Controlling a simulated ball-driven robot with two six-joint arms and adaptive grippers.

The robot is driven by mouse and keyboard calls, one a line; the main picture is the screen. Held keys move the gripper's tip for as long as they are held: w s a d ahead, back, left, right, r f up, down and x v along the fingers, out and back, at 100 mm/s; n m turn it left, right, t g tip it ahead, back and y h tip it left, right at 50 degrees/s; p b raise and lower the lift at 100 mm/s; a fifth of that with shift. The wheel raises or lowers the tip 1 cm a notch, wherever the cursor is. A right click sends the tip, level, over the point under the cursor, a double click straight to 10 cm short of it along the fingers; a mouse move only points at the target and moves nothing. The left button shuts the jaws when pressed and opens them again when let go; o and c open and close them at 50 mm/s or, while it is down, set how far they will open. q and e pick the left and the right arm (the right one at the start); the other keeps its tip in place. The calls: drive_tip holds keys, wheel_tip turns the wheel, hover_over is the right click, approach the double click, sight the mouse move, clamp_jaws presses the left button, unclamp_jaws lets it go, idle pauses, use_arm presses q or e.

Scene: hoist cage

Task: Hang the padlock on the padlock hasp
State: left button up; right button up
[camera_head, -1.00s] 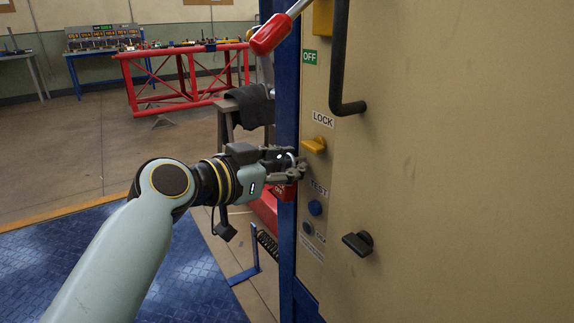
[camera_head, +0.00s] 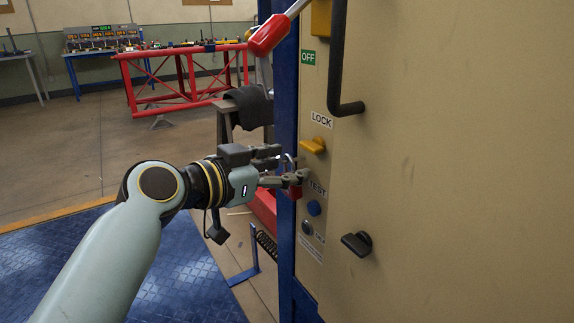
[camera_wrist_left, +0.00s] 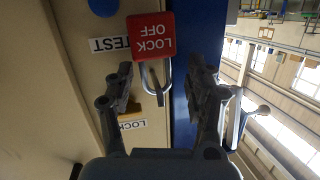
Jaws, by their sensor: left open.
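The red padlock (camera_head: 293,193) is below and partly behind the fingers of my left gripper (camera_head: 289,165) in the head view. In the left wrist view the padlock (camera_wrist_left: 152,36) shows its LOCK OFF face upside down, its metal shackle between the spread fingers (camera_wrist_left: 160,68). My left gripper is open, a finger on each side of the shackle. The yellow hasp (camera_head: 314,145) sticks out of the panel under the LOCK label, close to the shackle; it also shows partly behind a finger in the left wrist view (camera_wrist_left: 131,112). I cannot tell whether the shackle passes through the hasp.
The blue cage post (camera_head: 286,100) stands beside the beige panel (camera_head: 460,160). A red-handled lever (camera_head: 270,34) is above; a black handle (camera_head: 343,90) and black knob (camera_head: 358,243) project from the panel. A blue button (camera_head: 314,208) lies below. Open floor is at left.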

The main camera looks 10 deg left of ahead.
use_arm(q)
drive_tip(key=v, duration=1.1)
drive_tip(key=s+a+f+n+g+y, duration=0.2)
drive_tip(key=s+a+f, duration=0.15)
drive_tip(key=f, duration=0.95)
drive_tip(key=s+a+f+n+g+y, duration=0.15)
drive_tip(key=s+f, duration=0.25)
drive_tip(key=f, duration=0.9)
drive_tip(key=s+a+f+n+g+y, duration=0.1)
drive_tip(key=s+a+f+g+y, duration=0.25)
drive_tip(key=f, duration=0.85)
drive_tip(key=s+a+f+n+g, duration=0.1)
drive_tip(key=s+f, duration=0.5)
drive_tip(key=s, duration=0.5)
drive_tip(key=s+a+f+g+y, duration=0.1)
drive_tip(key=s+a+f+g, duration=0.1)
drive_tip(key=s+f, duration=0.4)
drive_tip(key=s+a+f+n+g+y, duration=0.1)
drive_tip(key=s+f, duration=0.5)
drive_tip(key=s, duration=1.1)
drive_tip(key=shift+a+f+n+g, duration=0.3)
drive_tip(key=shift+a+n+g, duration=0.05)
drive_tip(key=shift+a+g, duration=0.4)
